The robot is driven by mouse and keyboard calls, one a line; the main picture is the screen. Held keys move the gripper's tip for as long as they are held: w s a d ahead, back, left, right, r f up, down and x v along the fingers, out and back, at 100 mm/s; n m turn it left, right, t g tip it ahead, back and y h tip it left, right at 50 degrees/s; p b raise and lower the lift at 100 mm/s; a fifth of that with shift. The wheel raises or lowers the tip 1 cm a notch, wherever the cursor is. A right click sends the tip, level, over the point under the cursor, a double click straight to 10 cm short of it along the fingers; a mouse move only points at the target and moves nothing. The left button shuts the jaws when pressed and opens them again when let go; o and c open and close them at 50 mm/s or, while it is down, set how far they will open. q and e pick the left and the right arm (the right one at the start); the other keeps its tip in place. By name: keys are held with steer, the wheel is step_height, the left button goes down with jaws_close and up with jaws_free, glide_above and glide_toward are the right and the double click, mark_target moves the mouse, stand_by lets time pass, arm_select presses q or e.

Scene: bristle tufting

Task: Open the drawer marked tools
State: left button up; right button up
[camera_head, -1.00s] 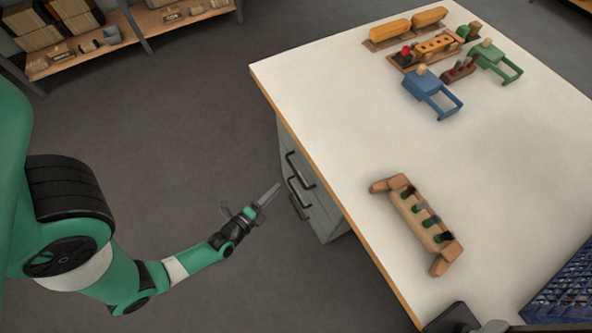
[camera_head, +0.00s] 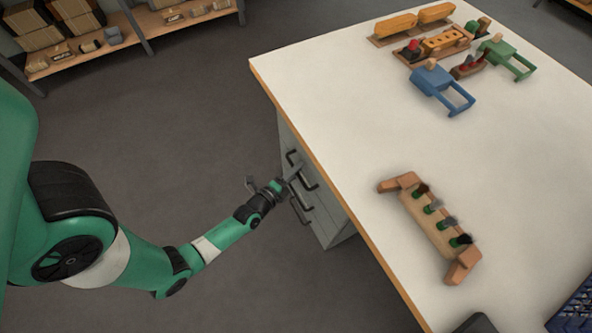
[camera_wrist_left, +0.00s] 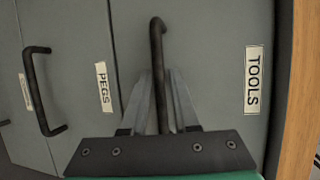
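The drawer marked TOOLS (camera_wrist_left: 220,60) is the grey front nearest the wooden tabletop edge in the left wrist view, with its label (camera_wrist_left: 253,80) at right. It looks closed. Its dark bar handle (camera_wrist_left: 157,45) runs between the two fingers of my left gripper (camera_wrist_left: 160,78). The fingers lie on either side of the handle, with narrow gaps seeming to show; contact is not clear. In the head view my left gripper (camera_head: 291,177) is at the top handle of the grey drawer unit (camera_head: 328,218), partly hiding it. My right gripper is not seen.
A drawer marked PEGS (camera_wrist_left: 75,40) with its own handle (camera_wrist_left: 44,95) is beside the TOOLS drawer. The white tabletop (camera_head: 330,110) overhangs the drawers. On it are a wooden holder (camera_head: 430,225), a blue clamp-like piece (camera_head: 432,80) and a blue crate (camera_head: 575,310).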

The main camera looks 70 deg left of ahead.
arm_select(q)
jaws_close()
stand_by(1.3)
